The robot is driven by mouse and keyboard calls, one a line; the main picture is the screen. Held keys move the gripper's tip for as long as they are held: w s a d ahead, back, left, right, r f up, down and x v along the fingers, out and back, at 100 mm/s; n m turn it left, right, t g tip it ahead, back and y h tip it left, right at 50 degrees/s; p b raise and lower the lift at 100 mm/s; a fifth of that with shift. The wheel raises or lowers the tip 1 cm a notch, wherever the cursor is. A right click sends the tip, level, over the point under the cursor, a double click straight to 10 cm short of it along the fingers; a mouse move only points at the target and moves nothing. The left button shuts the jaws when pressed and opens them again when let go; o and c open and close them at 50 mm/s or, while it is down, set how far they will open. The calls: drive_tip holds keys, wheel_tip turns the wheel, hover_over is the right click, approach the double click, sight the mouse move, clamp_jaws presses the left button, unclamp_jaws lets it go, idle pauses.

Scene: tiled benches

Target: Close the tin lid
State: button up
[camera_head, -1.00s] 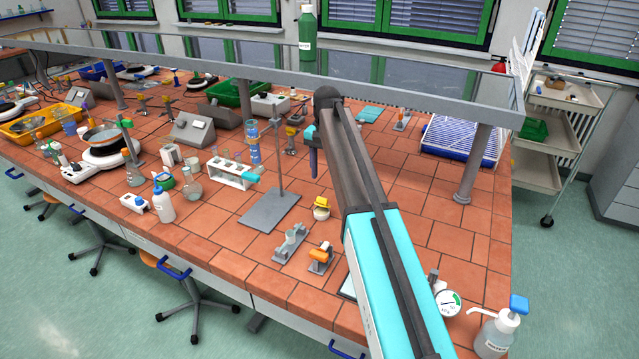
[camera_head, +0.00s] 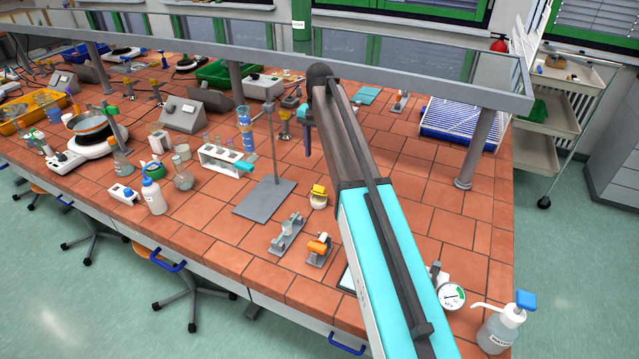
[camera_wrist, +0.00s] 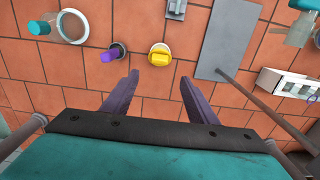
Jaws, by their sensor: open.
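The tin (camera_head: 318,201) is a small round cream container with a yellow lid (camera_head: 318,189), standing on the tiled bench. The lid looks raised at the tin's far side, though the exact angle is hard to tell. In the wrist view the tin (camera_wrist: 153,50) lies just beyond my fingertips, with the yellow lid (camera_wrist: 159,57) on its near side. My gripper (camera_head: 307,150) points down above the bench, behind the tin in the head view. In the wrist view my gripper (camera_wrist: 157,75) is open and empty, its purple fingers apart and not touching the tin.
A grey stand base (camera_head: 265,200) with an upright rod is left of the tin. Two small clamp-like items, one grey (camera_head: 288,232) and one orange (camera_head: 318,248), lie in front. A purple-knobbed item (camera_wrist: 109,53) is close to the tin. An overhead shelf (camera_head: 400,84) crosses behind.

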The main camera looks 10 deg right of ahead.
sight(319, 186)
wheel_tip(319, 186, down, 13)
drive_tip(key=b, duration=0.5)
drive_tip(key=shift+s+f, duration=0.1)
drive_tip(key=shift+f, duration=0.05)
drive_tip(key=c, duration=1.1)
drive_tip(key=shift+o, duration=0.2)
